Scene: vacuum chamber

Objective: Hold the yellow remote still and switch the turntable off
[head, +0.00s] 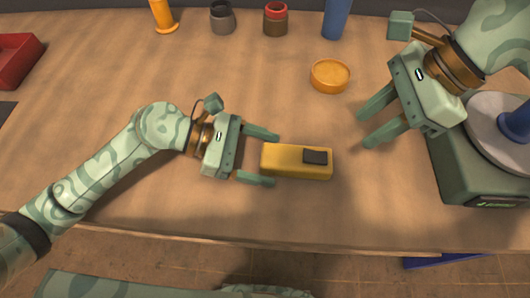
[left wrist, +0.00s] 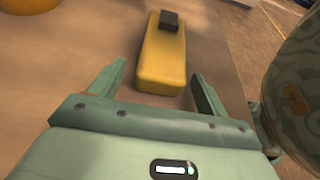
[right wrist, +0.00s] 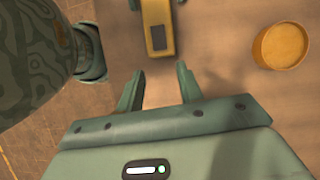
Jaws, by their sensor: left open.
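The yellow remote (head: 285,160) lies flat on the table, with a dark switch (head: 315,157) near its right end. My left gripper (head: 262,158) is open, with its fingers on either side of the remote's left end; I see gaps between fingers and remote in the left wrist view (left wrist: 162,62). My right gripper (head: 370,123) is open and empty above the table, up and right of the remote. The remote's dark switch also shows ahead of its fingers in the right wrist view (right wrist: 158,37). The turntable (head: 480,165) stands at the right, with a pale disc on a green base, partly hidden by my right arm.
An orange round dish (head: 330,75) sits beyond the remote. An orange item (head: 163,15), a grey jar (head: 222,17), a red-topped jar (head: 275,18) and a blue object (head: 336,18) line the back. A red tray (head: 15,60) is at far left. The table between is clear.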

